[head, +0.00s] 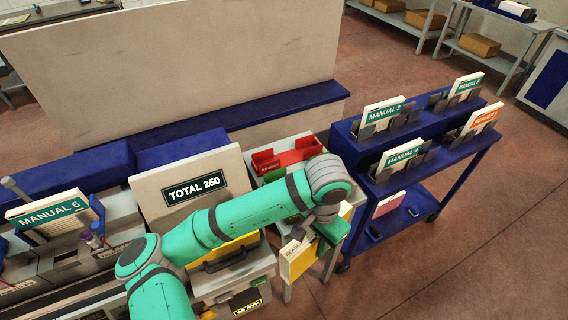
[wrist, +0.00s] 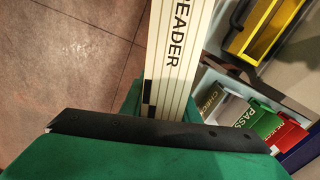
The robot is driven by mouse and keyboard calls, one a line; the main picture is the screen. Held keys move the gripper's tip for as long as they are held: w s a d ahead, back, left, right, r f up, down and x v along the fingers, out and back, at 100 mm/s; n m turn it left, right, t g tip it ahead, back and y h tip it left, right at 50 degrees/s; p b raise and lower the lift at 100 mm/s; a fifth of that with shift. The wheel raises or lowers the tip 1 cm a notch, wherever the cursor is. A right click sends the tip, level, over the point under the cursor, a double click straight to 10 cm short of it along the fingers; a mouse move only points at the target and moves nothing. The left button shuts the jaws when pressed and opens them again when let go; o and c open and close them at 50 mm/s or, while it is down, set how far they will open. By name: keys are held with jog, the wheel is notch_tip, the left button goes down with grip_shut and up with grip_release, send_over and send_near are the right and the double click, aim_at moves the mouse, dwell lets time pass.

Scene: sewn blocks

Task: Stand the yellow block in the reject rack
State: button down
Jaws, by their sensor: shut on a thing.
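The yellow block (head: 300,258) hangs below my gripper (head: 318,234) with its yellow side showing in the head view. In the wrist view the block (wrist: 172,50) shows a pale edge lettered "READER". My gripper (wrist: 165,118) is shut on one end of it. The red reject rack (head: 287,155) stands behind my arm in the head view, its inside partly visible. In the wrist view its red label (wrist: 286,138) shows at the lower right, apart from the block.
A green PASS rack (wrist: 260,118) and a CHECK rack (wrist: 211,97) stand next to the reject rack. A blue cart (head: 395,190) holding several manuals is to the right. A "TOTAL 250" sign (head: 195,188) stands to the left. Open floor (head: 470,250) lies at the lower right.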

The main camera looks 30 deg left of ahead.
jog(key=w+d+f+n, duration=0.1)
jog(key=w+d+f, duration=0.2)
jog(key=f, duration=0.5)
jog(key=w+d+f+n, duration=0.1)
jog(key=w+d+f, duration=0.2)
jog(key=w+f, duration=0.2)
jog(key=w+d+f+n, duration=0.2)
jog(key=w+d+f, duration=0.1)
jog(key=f, duration=0.7)
jog(key=shift+w+d+f, duration=0.3)
jog(key=shift+w+f, duration=0.1)
jog(key=shift+w, duration=0.3)
